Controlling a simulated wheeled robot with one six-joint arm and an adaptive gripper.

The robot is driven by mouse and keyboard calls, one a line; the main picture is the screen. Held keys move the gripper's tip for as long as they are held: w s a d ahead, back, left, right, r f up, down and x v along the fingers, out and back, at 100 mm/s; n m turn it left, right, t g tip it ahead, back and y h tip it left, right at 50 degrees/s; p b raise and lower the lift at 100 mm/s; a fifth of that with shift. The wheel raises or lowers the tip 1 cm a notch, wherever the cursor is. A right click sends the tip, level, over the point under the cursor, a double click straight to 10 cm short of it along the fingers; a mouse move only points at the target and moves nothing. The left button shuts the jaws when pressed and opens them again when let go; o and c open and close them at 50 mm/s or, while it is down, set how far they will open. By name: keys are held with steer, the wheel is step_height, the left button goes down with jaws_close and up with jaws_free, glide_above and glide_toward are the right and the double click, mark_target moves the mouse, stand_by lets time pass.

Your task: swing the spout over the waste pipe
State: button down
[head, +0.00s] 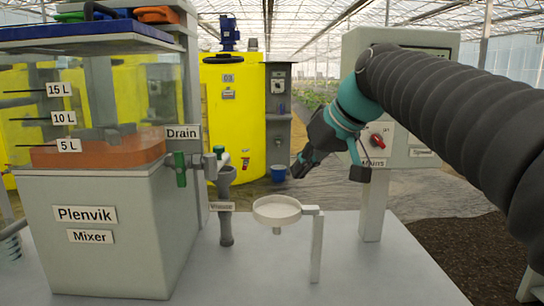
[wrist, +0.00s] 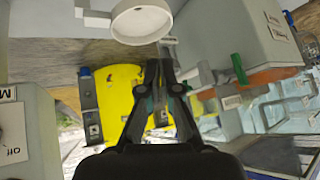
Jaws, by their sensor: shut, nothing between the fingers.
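The grey drain spout (head: 210,166) sticks out from the mixer's right side by the "Drain" label, with a green valve handle (head: 180,170) beside it. The grey waste pipe (head: 226,232) stands upright with a wider cup at its top, just right of the spout. Whether the spout's outlet is over the cup or beside it, I cannot tell. My gripper (head: 298,168) is shut and empty, in the air to the right of the pipe, above and beyond the white dish. In the wrist view my gripper (wrist: 159,66) points toward the dish, and the green handle (wrist: 239,68) shows at right.
A round white dish (head: 277,212) on a post stands right of the waste pipe. The mixer tank (head: 100,235) fills the left. A grey control box (head: 408,150) on a post stands behind my arm. A yellow tank (head: 232,110) is behind. The front skid top is clear.

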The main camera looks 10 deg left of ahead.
steer(key=a+f+m+y, duration=0.1)
steer(key=a+f+y, duration=0.2)
steer(key=a, duration=0.2)
steer(key=m+t+y+p, duration=0.25)
steer(key=m+t, duration=0.35)
steer(key=m, duration=0.7)
glide_toward(226, 159)
steer(key=shift+y, duration=0.45)
steer(key=x, duration=0.3)
steer(key=w+x, duration=0.1)
steer(key=x, duration=0.1)
steer(key=shift+w+d+f+b, duration=0.1)
steer(key=shift+d+f+b, duration=0.1)
steer(key=shift+f+b, duration=0.1)
steer(key=shift+a+f, duration=0.1)
steer(key=shift+a, duration=0.4)
